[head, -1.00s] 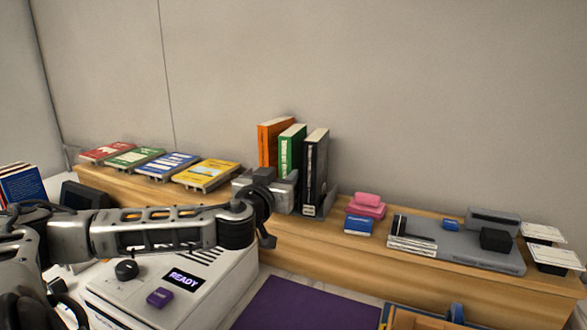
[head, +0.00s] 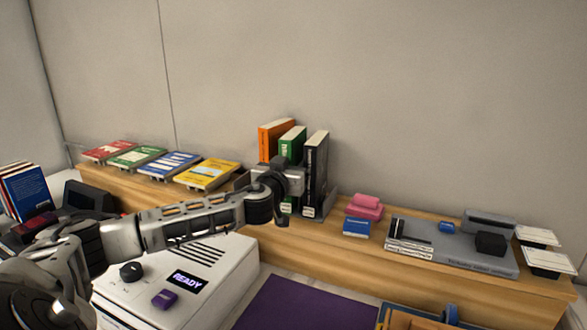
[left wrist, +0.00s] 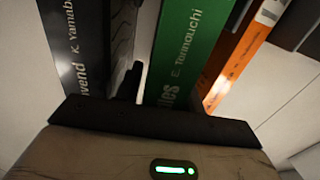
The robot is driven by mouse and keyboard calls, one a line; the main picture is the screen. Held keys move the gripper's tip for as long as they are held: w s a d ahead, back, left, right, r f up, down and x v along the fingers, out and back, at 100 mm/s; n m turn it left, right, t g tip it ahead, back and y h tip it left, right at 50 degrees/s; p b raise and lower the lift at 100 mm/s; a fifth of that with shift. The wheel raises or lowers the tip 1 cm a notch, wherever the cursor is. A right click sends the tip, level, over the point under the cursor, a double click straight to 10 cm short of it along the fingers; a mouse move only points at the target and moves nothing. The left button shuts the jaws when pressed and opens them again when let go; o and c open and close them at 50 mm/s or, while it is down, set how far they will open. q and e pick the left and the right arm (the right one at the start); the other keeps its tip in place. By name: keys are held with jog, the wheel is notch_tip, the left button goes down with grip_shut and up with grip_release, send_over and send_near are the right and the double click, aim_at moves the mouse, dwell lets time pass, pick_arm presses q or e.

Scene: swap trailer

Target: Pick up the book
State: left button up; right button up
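Three upright books stand on the wooden shelf: an orange book (head: 272,137), a green book (head: 291,143) and a black book (head: 317,165). My left gripper (head: 284,180) is in front of the green book and hides its lower middle. In the left wrist view the green book (left wrist: 190,55) is in the middle, with the black book (left wrist: 75,40) to its left and the orange book (left wrist: 237,58) to its right. One dark finger shows between the black and green books, with a bright gap beside the green one. The other finger is hard to make out. My right gripper is out of view.
Several flat books, including a yellow one (head: 208,174), lie along the shelf (head: 385,259) to the left. Pink blocks (head: 365,206), a blue box (head: 357,227) and a grey tray (head: 450,255) are to the right. A white machine (head: 215,275) stands below my arm.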

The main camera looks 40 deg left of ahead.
pick_arm(q)
grip_shut()
jog(key=shift+r, duration=0.1)
jog(key=shift+r, duration=0.1)
